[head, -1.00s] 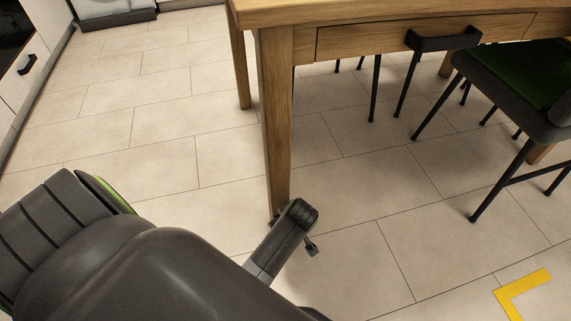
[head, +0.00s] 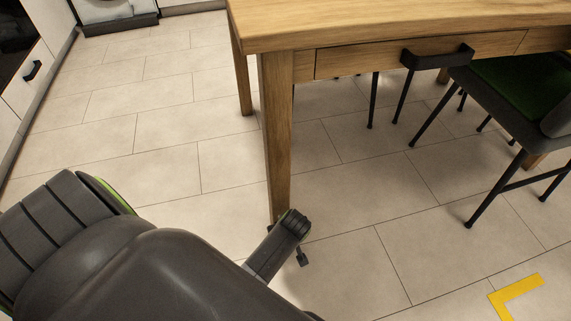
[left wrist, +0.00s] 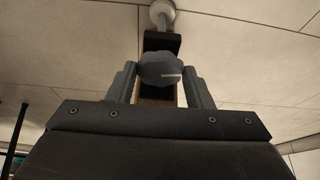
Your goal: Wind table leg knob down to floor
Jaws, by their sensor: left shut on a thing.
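The wooden table leg (head: 277,150) stands at the near left corner of the table, its bottom end hidden behind my left arm in the head view. In the left wrist view a grey lobed knob (left wrist: 160,66) with a white mark sits between the two fingers of my left gripper (left wrist: 161,76), which is shut on it. Beyond the knob are a dark block (left wrist: 165,41) and a pale round foot (left wrist: 161,13) on a short stem. I cannot tell whether the foot touches the floor. My right gripper is not in view.
The wooden table (head: 350,25) has a drawer with a dark handle (head: 437,56). A green-seated chair (head: 520,85) with thin black legs stands at the right. A yellow corner mark (head: 515,295) lies on the floor. The tiled floor left of the table is clear.

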